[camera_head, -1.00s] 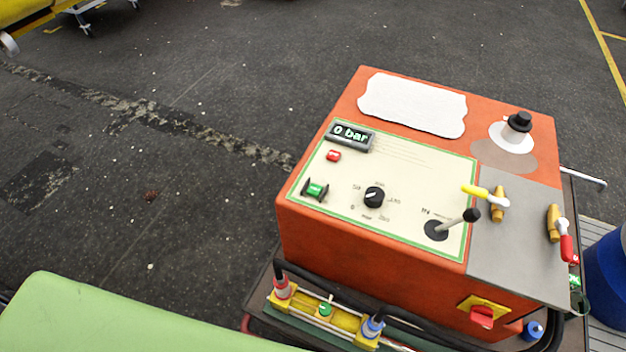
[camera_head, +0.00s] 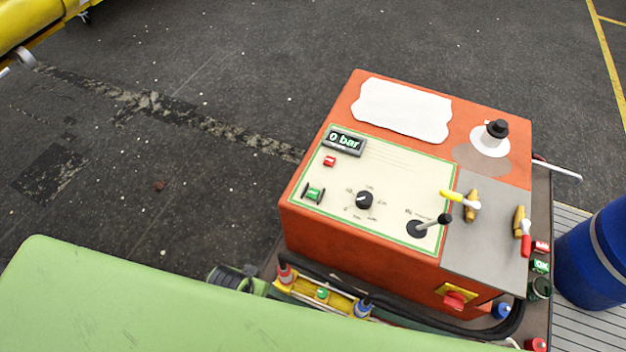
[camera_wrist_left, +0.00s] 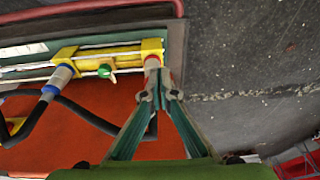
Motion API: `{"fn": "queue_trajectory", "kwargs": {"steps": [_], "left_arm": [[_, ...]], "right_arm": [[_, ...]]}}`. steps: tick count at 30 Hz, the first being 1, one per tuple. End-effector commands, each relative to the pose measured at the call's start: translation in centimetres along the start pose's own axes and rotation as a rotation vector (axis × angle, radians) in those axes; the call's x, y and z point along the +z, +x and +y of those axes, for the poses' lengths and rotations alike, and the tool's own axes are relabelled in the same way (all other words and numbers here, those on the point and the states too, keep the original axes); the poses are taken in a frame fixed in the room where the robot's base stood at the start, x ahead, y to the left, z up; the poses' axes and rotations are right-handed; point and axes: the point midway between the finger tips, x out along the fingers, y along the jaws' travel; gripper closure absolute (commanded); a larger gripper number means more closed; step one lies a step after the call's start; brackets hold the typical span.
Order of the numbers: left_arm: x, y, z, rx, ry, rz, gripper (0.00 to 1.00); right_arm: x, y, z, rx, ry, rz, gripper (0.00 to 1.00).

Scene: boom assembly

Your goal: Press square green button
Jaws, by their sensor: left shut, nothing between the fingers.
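The square green button (camera_head: 313,194) is on the cream panel (camera_head: 395,180) of an orange machine (camera_head: 350,235), at the panel's left, between dark guards. My left gripper (camera_head: 266,288) is low beside the machine's front left corner, below and left of the button, and clearly apart from it. In the left wrist view my left gripper's teal fingers (camera_wrist_left: 162,95) converge to shut, empty tips beside a red-banded hose connector (camera_wrist_left: 152,64). I cannot tell whether they touch it. The square green button does not show there. My right gripper is not in view.
A red button (camera_head: 329,160), a black knob (camera_head: 364,200) and a joystick (camera_head: 427,225) share the panel. A yellow block with a round green button (camera_wrist_left: 105,71) and black hoses lie by the machine's front. A blue barrel (camera_head: 595,255) stands right. The floor left is clear.

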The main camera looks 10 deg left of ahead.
Motion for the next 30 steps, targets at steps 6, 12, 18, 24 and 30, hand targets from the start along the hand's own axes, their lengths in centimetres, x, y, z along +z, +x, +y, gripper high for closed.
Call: {"fn": "queue_trajectory", "kwargs": {"steps": [6,12,18,24,30], "left_arm": [[-4.4,-12.0,-0.4,0.002,0.022,0.048,1.00],[-9.0,-18.8,-0.1,0.035,0.185,0.124,1.00],[-15.0,-18.3,1.0,0.082,0.472,0.243,1.00],[-22.7,-16.1,2.1,0.091,0.792,0.416,1.00],[-29.2,-14.8,2.8,0.045,1.032,0.576,1.00]], "right_arm": [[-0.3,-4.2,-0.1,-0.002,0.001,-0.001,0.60],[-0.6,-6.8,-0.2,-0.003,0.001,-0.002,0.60],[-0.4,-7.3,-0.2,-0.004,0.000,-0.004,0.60],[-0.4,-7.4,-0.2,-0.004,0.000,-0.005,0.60],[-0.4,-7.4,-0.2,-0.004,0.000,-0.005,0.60]]}}
